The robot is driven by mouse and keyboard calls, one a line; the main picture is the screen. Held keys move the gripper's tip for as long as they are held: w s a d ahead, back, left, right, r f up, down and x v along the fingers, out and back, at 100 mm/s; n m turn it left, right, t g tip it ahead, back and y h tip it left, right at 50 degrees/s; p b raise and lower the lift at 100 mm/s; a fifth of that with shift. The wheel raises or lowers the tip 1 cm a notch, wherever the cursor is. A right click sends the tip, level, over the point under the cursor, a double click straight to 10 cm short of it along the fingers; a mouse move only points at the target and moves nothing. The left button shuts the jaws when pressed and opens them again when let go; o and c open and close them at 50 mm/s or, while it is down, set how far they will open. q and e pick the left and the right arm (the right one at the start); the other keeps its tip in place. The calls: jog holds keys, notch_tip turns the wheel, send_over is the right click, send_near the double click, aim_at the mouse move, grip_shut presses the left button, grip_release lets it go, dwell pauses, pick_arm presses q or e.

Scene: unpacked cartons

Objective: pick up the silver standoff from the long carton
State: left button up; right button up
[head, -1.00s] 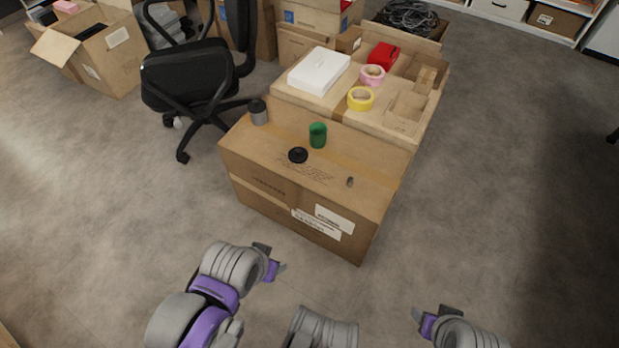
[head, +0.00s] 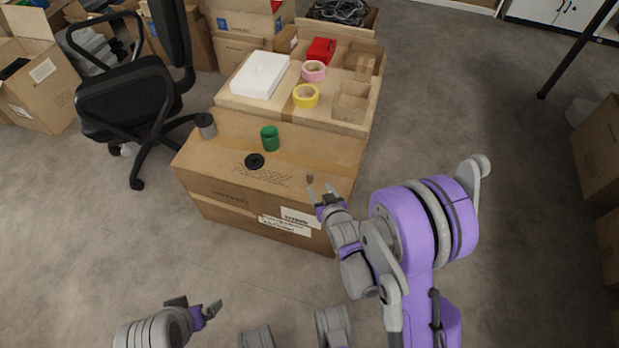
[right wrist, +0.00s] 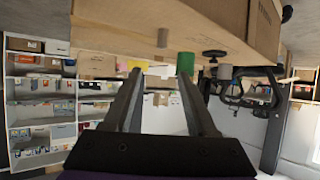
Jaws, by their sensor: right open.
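The silver standoff (head: 310,179) is a small upright piece near the right end of the long carton's top. The long carton (head: 230,200) is brown, with white labels on its front. My right gripper (head: 320,190) is open and empty, its fingertips close to the standoff on the near side.
On the long carton stand a green cup-like thing (head: 270,138), a black disc (head: 255,161) and a grey cylinder (head: 205,125). Behind it another carton holds tape rolls (head: 306,96) and a white box (head: 261,75). An office chair (head: 130,95) stands left.

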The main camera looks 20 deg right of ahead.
aim_at(310, 176)
jog(key=shift+w+f+t, duration=0.2)
jog(key=shift+f+t, duration=0.05)
jog(key=shift+f, duration=0.25)
jog(key=shift+w+f+t, duration=0.15)
jog(key=shift+f+t, duration=0.1)
jog(key=shift+f, duration=0.25)
jog(key=p+x, duration=0.2)
jog(key=p, duration=0.2)
jog(key=shift+w, duration=0.35)
jog(key=shift+p+x, duration=0.4)
jog(key=shift+x, duration=0.7)
jog(key=shift+w+f, duration=0.15)
jog(key=shift+f, duration=0.1)
jog(key=shift+b+x, duration=0.4)
jog(key=shift+x, duration=2.3)
jog(key=shift+a+f, duration=0.1)
jog(key=shift+f, duration=0.05)
grip_shut()
